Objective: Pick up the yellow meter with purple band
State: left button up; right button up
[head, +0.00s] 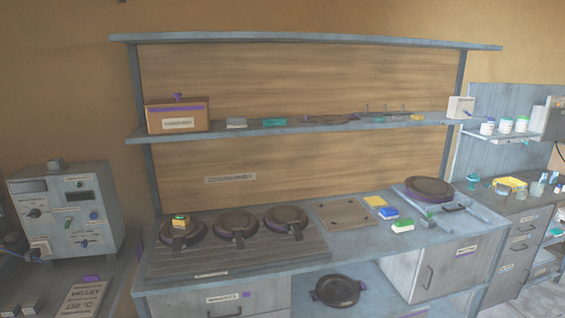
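A small yellow block-like thing (180,222) sits on or just behind the leftmost dark round plate; its top looks greenish and a purple band cannot be made out. A flat yellow thing with blue below (375,201) lies on the bench right of the brown board, with a yellow-and-blue block (388,212) just in front of it. I cannot tell which of these is the yellow meter with the purple band. Neither of my grippers is in view.
Three dark round plates with handles, the middle one (237,225), stand on the bench's left part. A brown board (343,214) lies beside them. A green-and-white block (402,225) is near the front edge. A shelf (330,128) runs above. A control box (66,212) stands left.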

aim_at(182, 221)
jog(key=i+j+u, duration=0.45)
jog(key=i+j, duration=0.3)
jog(key=j, duration=0.15)
